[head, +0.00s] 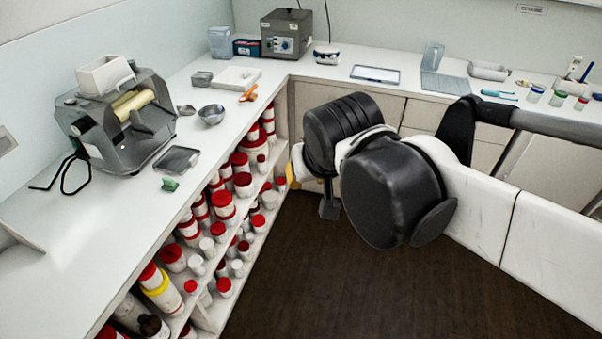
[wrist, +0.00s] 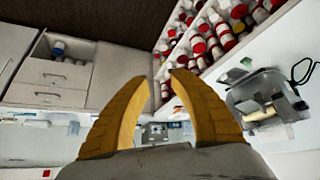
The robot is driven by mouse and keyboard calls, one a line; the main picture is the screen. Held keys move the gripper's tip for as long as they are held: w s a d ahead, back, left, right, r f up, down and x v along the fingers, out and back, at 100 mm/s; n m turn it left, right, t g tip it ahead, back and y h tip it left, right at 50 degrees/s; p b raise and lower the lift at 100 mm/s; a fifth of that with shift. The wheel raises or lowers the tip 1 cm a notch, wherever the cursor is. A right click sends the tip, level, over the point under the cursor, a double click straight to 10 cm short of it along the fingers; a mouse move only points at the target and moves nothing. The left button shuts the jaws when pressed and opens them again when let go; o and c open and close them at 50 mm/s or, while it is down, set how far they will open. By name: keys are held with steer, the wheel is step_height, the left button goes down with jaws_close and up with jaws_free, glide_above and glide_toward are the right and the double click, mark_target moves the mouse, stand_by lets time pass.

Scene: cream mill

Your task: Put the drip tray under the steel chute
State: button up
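A three-roll mill (head: 118,115) with a white hopper stands on the left counter; it also shows in the wrist view (wrist: 262,108). A small grey rectangular tray (head: 177,160), which looks like the drip tray, lies flat on the counter just right of the mill, apart from it. I cannot clearly make out the steel chute; it may be part of the mill's front. My gripper's yellow fingers (wrist: 160,76) are apart with nothing between them in the wrist view. In the head view my arm mostly hides the gripper, which is over the floor, away from the tray.
A steel bowl (head: 211,114), a white tray (head: 236,78) and an orange tool (head: 249,93) stand farther back. Shelves of red-lidded jars (head: 223,204) fill the space below the counter. The dark floor (head: 330,285) is clear.

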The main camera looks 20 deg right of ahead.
steer(key=s+f+y, duration=0.1)
steer(key=s+f, duration=0.2)
steer(key=s, duration=0.3)
steer(key=shift+s+d+f+n, duration=0.15)
steer(key=shift+s+d+n, duration=0.15)
steer(key=shift+n, duration=0.1)
steer(key=shift+f+b, duration=0.95)
steer(key=shift+f, duration=0.05)
